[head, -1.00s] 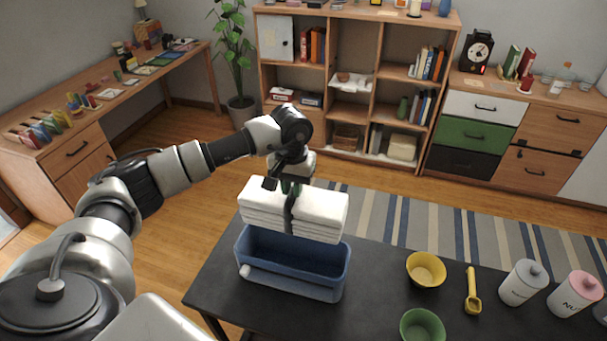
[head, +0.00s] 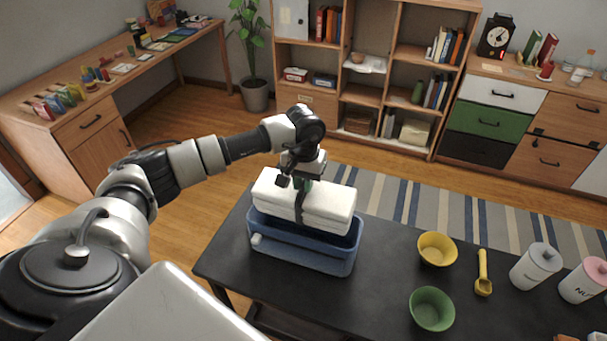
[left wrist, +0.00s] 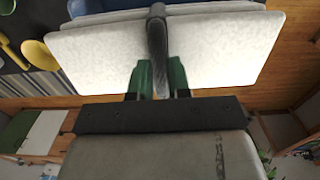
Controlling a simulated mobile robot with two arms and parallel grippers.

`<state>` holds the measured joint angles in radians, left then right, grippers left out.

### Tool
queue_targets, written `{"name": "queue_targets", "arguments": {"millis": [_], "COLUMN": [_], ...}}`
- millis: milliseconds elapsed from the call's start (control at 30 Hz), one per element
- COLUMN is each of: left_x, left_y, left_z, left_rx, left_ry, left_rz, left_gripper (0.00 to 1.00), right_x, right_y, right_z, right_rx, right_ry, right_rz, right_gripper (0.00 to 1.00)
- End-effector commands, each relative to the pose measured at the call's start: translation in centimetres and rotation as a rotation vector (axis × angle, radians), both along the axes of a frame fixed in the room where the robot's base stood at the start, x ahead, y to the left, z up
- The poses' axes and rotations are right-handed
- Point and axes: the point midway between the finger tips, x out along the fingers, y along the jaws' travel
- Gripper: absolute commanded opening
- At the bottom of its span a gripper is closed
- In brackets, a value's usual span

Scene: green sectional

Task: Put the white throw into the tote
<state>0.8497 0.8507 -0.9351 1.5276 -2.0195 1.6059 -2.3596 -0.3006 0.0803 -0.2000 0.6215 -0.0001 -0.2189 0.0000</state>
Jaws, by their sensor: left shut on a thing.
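The white throw (head: 328,205) is a folded, layered block with a dark strap around its middle. My left gripper (head: 300,188) is shut on the throw at the strap, from above and behind. My right gripper is not in view.
On the dark table (head: 385,290), a yellow bowl (head: 437,249), a green bowl (head: 431,309), a yellow scoop (head: 483,274) and white canisters (head: 536,266) stand right of the tote. Shelves (head: 375,60) and a striped rug (head: 460,212) lie beyond the table.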

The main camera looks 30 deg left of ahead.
Motion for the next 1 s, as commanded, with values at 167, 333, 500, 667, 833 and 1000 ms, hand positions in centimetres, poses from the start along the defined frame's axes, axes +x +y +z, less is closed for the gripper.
{"name": "queue_targets", "arguments": {"millis": [167,333,500,667,833,1000], "left_x": [0.1,0.1,0.2,0.2,0.2,0.2], "left_y": [0.0,0.0,0.1,0.1,0.1,0.1], "left_z": [-1.4,-2.9,-4.2,-5.4,-6.7,-8.0], "left_rx": [0.0,0.0,0.0,-0.001,0.0,0.0], "left_ry": [-0.004,-0.007,-0.008,-0.009,-0.01,-0.01], "left_rz": [0.001,0.001,0.001,0.001,0.001,0.002], "left_gripper": [0.0,0.0,0.0,0.0,0.0,0.0], "right_x": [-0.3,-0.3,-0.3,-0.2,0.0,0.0], "right_y": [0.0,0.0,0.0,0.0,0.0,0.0], "right_z": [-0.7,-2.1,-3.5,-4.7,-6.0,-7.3], "right_rx": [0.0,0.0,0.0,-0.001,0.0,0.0], "right_ry": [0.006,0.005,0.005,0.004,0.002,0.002], "right_rz": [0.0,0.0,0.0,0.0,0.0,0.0], "right_gripper": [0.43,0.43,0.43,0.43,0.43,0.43]}}
